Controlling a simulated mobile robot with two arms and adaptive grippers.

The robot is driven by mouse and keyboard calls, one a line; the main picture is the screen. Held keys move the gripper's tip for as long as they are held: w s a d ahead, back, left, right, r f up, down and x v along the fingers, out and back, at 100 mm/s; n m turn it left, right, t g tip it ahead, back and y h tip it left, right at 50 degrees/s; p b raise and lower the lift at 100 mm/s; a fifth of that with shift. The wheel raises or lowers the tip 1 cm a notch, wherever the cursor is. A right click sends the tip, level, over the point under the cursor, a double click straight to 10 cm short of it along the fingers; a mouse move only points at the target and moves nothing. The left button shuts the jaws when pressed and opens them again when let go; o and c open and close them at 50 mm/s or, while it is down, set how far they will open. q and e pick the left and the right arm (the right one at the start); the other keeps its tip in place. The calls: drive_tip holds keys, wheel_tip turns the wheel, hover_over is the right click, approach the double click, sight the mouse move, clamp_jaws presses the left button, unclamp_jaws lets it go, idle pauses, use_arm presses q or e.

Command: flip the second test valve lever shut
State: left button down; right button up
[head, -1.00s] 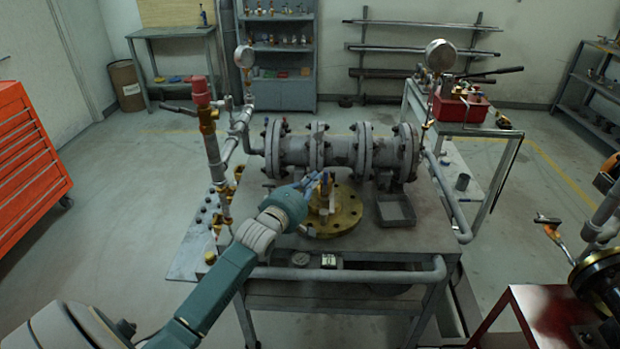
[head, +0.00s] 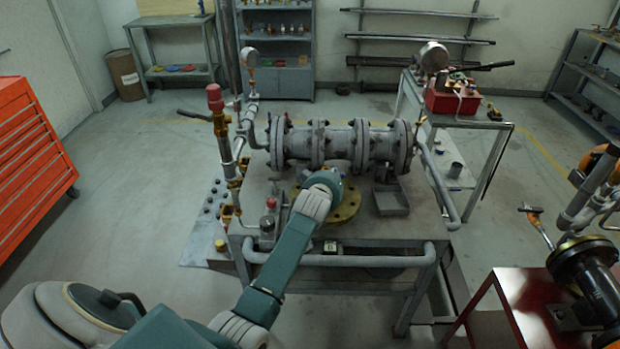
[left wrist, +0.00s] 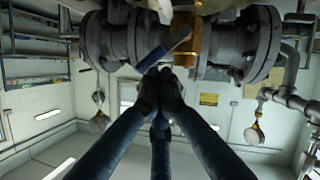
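In the left wrist view a brass valve body (left wrist: 187,42) sits in front of the grey flanged pipe (left wrist: 115,38). A flat blue lever (left wrist: 165,47) slants across beside it, its lower end by my fingertips. My left gripper (left wrist: 160,74) has its dark fingers drawn together just below the lever; I see nothing held between them and cannot tell if they touch the lever. In the head view my left wrist covers the gripper and this valve, above the round brass flange (head: 346,208) on the bench. My right gripper is not in view.
The grey flanged pipe (head: 340,146) runs along the bench behind my wrist. A standpipe with a red top (head: 214,98) stands at left. A grey tray (head: 391,203) lies right of the flange. A red toolbox (head: 453,98) is on the cart behind. A red stand (head: 510,315) is at front right.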

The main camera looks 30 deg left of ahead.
use_arm(q)
drive_tip(key=m+y+b, duration=0.1)
drive_tip(key=w+d+f+m+g, duration=0.1)
drive_tip(key=shift+w+d+f+m+g+y+b, duration=0.2)
drive_tip(key=shift+d+m+g+y+b, duration=0.1)
drive_tip(key=shift+m+y+b, duration=0.1)
drive_tip(key=shift+r, duration=0.1)
drive_tip(key=shift+r+p, duration=0.65)
drive_tip(key=shift+r, duration=0.05)
drive_tip(key=v, duration=0.7)
drive_tip(key=shift+s, duration=0.25)
idle(0.3)
